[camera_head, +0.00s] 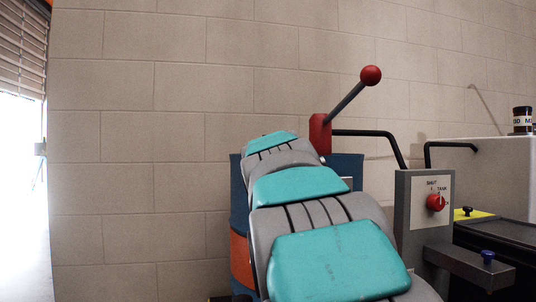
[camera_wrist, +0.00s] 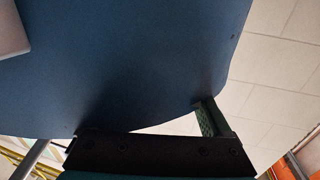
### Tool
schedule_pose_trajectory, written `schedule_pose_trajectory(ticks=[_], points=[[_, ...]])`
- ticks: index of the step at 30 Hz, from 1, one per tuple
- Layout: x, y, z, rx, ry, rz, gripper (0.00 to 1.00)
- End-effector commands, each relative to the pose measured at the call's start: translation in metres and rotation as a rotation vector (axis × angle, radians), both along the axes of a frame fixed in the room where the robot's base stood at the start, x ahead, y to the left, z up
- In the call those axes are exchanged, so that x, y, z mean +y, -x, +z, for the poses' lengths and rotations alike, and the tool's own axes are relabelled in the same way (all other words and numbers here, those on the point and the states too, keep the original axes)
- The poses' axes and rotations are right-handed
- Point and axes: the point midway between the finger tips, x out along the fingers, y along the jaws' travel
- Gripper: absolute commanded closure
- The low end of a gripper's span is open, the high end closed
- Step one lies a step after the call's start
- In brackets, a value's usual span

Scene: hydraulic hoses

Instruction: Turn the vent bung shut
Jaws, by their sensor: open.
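I cannot tell for certain which part is the vent bung. In the head view, a small black knob (camera_head: 467,211) stands on a yellow plate (camera_head: 474,217) at the right, and a blue-topped knob (camera_head: 488,257) sits on a dark grey block (camera_head: 470,265) in front of it. My gripper (camera_wrist: 150,127) is open in the wrist view, with one green-padded finger clear at the right. A large blue surface (camera_wrist: 130,60) fills most of that view, close to the gripper. The head view does not show my gripper; my arm covers the middle.
A grey panel (camera_head: 415,215) carries a red knob (camera_head: 436,202) marked SHUT and TANK. A red-balled lever (camera_head: 370,76) rises behind my arm. Black hoses (camera_head: 370,134) arch between the units. A dark jar (camera_head: 522,120) stands on a pale tank (camera_head: 485,160).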

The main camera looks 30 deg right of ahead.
Motion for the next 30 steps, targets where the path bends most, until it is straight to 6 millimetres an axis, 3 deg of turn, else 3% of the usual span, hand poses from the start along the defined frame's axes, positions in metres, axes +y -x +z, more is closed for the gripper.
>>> schedule_pose_trajectory(ticks=[8, 21, 30], points=[[0.006, 0.012, 0.000, 0.000, 0.001, 0.000, 0.17], [0.029, 0.064, 0.002, -0.003, 0.001, 0.000, 0.17], [0.033, 0.071, -0.001, 0.001, 0.000, 0.000, 0.17]])
